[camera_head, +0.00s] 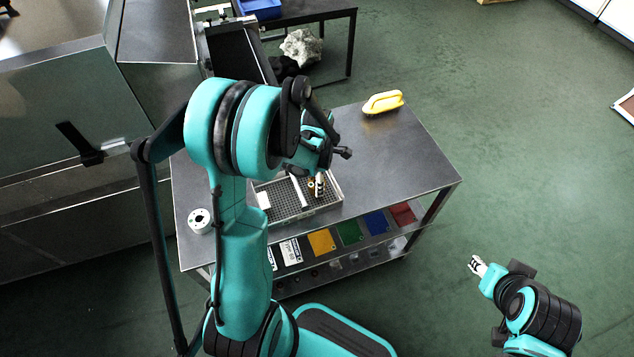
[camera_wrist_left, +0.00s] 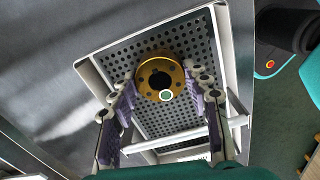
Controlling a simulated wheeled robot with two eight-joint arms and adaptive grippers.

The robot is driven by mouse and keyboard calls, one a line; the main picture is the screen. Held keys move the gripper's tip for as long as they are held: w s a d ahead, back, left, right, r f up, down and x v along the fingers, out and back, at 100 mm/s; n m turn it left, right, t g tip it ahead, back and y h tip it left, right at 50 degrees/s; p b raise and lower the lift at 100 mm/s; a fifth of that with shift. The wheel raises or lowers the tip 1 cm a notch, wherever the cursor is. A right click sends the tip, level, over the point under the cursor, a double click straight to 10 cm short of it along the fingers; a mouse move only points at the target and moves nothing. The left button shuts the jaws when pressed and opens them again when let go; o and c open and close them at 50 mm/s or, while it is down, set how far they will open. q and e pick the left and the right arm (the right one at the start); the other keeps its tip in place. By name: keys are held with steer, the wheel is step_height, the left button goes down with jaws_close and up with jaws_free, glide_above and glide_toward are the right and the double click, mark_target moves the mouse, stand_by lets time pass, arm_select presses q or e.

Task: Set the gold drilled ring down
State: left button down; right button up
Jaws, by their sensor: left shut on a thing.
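The gold drilled ring (camera_wrist_left: 160,78) is between the fingertips of my left gripper (camera_wrist_left: 162,88) in the left wrist view. It has a dark central hole and several small holes, with a small green-and-white round mark on its near edge. My left gripper is shut on it, over a perforated grey tray (camera_wrist_left: 228,60). I cannot tell whether the ring touches the tray floor. In the head view, my left gripper (camera_head: 318,186) points down into the tray (camera_head: 308,217), and the ring is mostly hidden. My right gripper (camera_head: 477,265) is over the floor at right, its finger gap unclear.
Coloured panels (camera_head: 349,231) line the lower shelf. A machine (camera_head: 70,110) stands left. The tabletop's right side is clear.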

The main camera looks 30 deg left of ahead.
arm_select(q)
steer(key=shift+f, duration=0.15)
steer(key=c, duration=0.7)
jaws_free()
steer(key=shift+c, duration=0.2)
